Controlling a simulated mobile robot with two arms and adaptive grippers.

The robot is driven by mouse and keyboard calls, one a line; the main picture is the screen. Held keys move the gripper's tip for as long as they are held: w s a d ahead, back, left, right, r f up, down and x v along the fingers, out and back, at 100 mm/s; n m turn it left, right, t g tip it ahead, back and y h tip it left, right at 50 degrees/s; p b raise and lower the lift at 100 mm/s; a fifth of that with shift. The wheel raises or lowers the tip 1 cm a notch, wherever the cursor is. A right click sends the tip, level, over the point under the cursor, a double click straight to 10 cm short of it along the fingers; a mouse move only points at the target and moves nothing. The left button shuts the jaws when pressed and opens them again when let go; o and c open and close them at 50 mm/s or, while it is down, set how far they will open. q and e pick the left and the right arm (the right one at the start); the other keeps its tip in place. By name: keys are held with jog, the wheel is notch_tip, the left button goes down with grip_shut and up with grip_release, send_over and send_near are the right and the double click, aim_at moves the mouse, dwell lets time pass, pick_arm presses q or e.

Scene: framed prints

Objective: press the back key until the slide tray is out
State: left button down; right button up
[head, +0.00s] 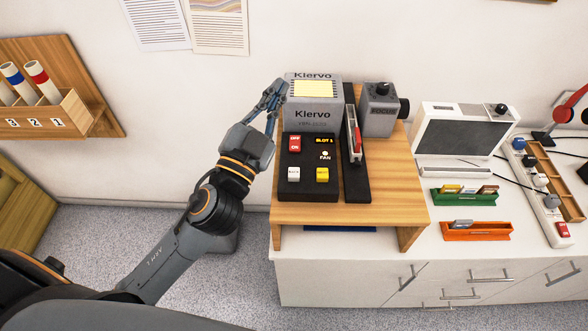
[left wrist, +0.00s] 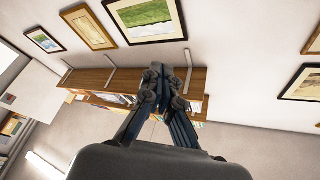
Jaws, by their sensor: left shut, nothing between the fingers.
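The grey Kiervo slide projector (head: 313,108) stands on a wooden stand in the head view. Its black front panel has a white key (head: 293,174), a yellow key (head: 322,174), a red OFF/ON switch (head: 295,143) and a small FAN knob; the white key's lettering is too small to read surely. The slide tray (head: 354,135) sits in the black track on the projector's right side. My left gripper (head: 276,90) is shut and empty, raised at the projector's upper left; it also shows in the left wrist view (left wrist: 168,72). My right gripper is not in view.
The wooden stand (head: 400,203) rests on a white cabinet (head: 330,285). To the right are a grey-screened viewer (head: 462,137), a green rack (head: 464,196), an orange rack (head: 476,231) and a white power strip (head: 540,190). A wooden wall rack (head: 90,100) hangs at left.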

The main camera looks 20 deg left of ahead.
pick_arm(q)
jog(key=s+d+r+m+g+h, duration=0.4)
jog(key=d+r+m+h, duration=0.3)
jog(key=d+m+h, duration=0.45)
jog(key=s+d+f+m+g+h, duration=0.3)
jog(key=d+f+m+g+h, duration=0.15)
jog(key=m+g, duration=0.7)
jog(key=w+a+f+t+y, duration=0.1)
jog(key=w+a+f+y, duration=0.3)
jog(key=a+f+y, duration=0.2)
jog(key=w+a+f+m+t+y, duration=0.1)
jog(key=w+a+f+y, duration=0.3)
jog(key=a+f+y, duration=0.3)
jog(key=shift+w+a+y, duration=0.2)
jog(key=shift+a+y, duration=0.2)
jog(key=shift+a, duration=0.05)
jog(key=shift+f, duration=0.2)
